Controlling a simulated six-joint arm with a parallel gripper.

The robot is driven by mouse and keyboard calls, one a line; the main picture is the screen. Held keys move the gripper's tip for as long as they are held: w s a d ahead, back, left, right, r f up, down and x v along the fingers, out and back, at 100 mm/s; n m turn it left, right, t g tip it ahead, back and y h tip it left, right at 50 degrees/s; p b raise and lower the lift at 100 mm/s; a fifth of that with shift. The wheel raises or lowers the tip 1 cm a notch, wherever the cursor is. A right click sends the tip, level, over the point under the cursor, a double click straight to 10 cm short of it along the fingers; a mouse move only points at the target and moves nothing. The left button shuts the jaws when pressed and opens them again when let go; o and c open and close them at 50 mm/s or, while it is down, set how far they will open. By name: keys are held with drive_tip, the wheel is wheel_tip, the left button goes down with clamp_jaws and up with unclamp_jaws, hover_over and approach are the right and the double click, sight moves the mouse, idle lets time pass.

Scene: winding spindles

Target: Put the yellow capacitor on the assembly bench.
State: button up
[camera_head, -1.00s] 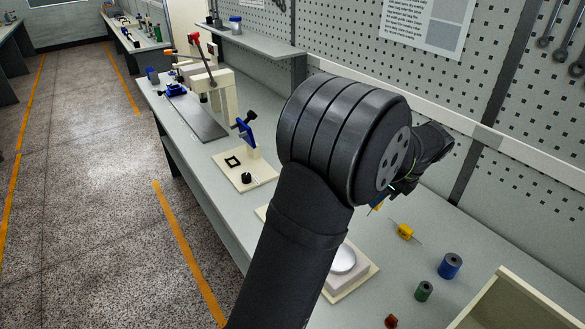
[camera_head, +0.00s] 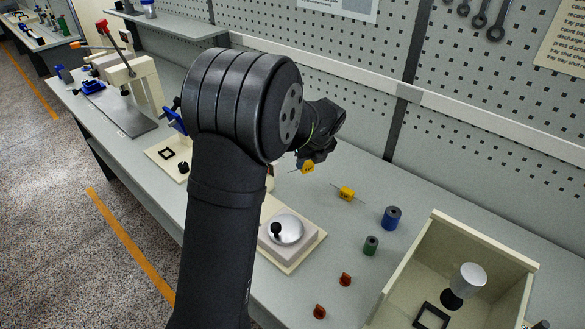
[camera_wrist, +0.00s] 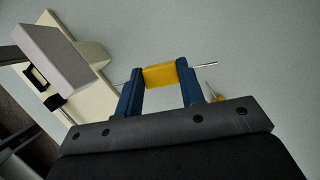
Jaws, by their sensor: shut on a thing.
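My gripper (camera_wrist: 158,84) is shut on a yellow capacitor (camera_wrist: 160,75), a small block with a wire lead at each end, held between two blue fingers. In the head view the held capacitor (camera_head: 307,168) shows below the dark wrist, above the assembly bench (camera_head: 330,230); the gap is hard to judge. A second yellow capacitor (camera_head: 346,194) lies on the bench to the right; its edge shows in the wrist view (camera_wrist: 220,98). My arm hides part of the bench.
A blue cylinder (camera_head: 391,218), a green cylinder (camera_head: 371,245) and two small red parts (camera_head: 345,280) stand on the bench. A beige open box (camera_head: 485,225) is at the right. A plate with a silver disc (camera_head: 287,229) is near my arm. Pegboard wall is behind.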

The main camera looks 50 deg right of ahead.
drive_tip(key=w+f, duration=0.2)
drive_tip(key=w, duration=0.1)
drive_tip(key=shift+w+f, duration=0.2)
drive_tip(key=shift+w, duration=0.1)
drive_tip(key=shift+f, duration=1.85)
drive_tip(key=o, duration=1)
drive_tip(key=shift+f, duration=0.1)
drive_tip(key=shift+c, duration=0.2)
drive_tip(key=v, duration=1.2)
drive_tip(key=shift+s, duration=0.1)
